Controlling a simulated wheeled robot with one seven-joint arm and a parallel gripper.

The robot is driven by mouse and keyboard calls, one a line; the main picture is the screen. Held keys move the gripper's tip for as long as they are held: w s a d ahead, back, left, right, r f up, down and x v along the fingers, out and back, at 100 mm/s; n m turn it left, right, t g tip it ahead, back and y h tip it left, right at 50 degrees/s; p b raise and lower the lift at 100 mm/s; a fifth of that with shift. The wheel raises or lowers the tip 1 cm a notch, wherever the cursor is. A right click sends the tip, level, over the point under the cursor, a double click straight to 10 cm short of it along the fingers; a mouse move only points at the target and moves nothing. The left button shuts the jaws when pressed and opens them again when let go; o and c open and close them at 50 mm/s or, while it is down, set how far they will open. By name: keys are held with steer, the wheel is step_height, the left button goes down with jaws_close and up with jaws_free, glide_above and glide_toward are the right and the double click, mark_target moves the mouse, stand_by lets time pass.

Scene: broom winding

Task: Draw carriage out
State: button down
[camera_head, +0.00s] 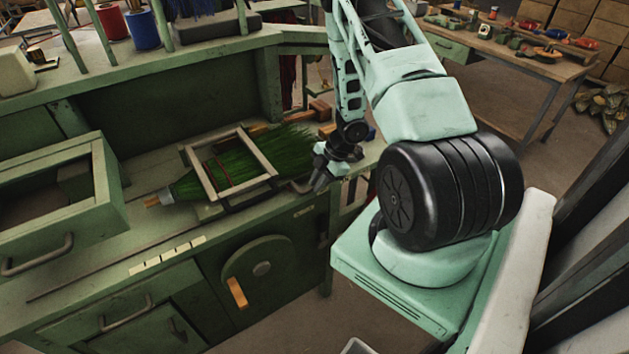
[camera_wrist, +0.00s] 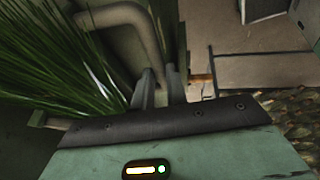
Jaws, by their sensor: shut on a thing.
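The carriage appears to be the pale square frame (camera_head: 262,154) lying over the green broom bristles (camera_head: 235,168) on the green bench. A bent grey handle (camera_head: 296,187) shows at its right end; how they join is unclear. My gripper (camera_head: 320,181) is at this handle, right of the frame. In the wrist view the thick bent handle (camera_wrist: 122,14) runs down to my gripper's fingers (camera_wrist: 160,87), which are shut on it. The gripped part is mostly hidden between the fingers. Green bristles (camera_wrist: 45,60) spread beside the handle at the left.
A green open-topped box (camera_head: 110,190) with a front handle stands on the bench at the left. A round hatch with an orange grip (camera_head: 237,292) is on the bench front. A side table (camera_head: 500,55) with tools stands behind my arm. Floor shows beyond the bench's right end.

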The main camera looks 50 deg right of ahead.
steer(key=shift+s+d, duration=0.2)
steer(key=shift+d, duration=0.05)
steer(key=c, duration=1.4)
jaws_free()
steer(key=shift+d, duration=0.1)
steer(key=shift+r, duration=0.15)
steer(key=b+v, duration=0.1)
steer(key=v, duration=1.6)
